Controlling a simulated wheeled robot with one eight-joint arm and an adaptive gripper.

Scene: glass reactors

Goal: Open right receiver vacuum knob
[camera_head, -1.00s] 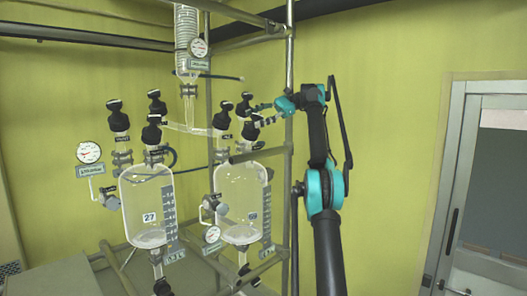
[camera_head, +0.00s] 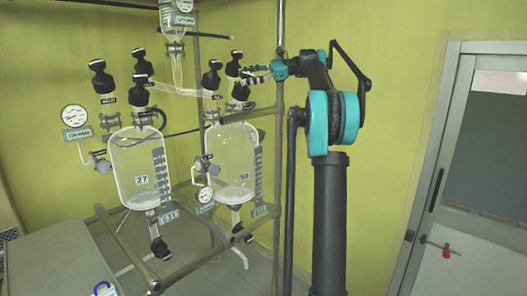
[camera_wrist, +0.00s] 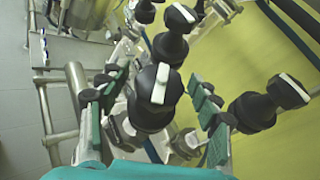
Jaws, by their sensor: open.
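The right receiver (camera_head: 232,165) is a clear glass vessel with several black knobs on top. My gripper (camera_head: 250,78) reaches in from the right among these knobs, beside the lower right black knob (camera_head: 240,92). In the wrist view, a black knob with a white bar on its top (camera_wrist: 155,95) stands between the two spread fingers of my gripper (camera_wrist: 160,98). The fingers are open, one on each side of it; I cannot tell whether either touches it. The knob labels are too small to read, so I cannot tell which is the vacuum knob.
The left receiver (camera_head: 138,180) stands to the left with its own black knobs. A metal frame post (camera_head: 279,130) rises close to my arm. Another black knob (camera_wrist: 268,103) is just right of the fingers in the wrist view. A gauge (camera_head: 75,117) hangs far left.

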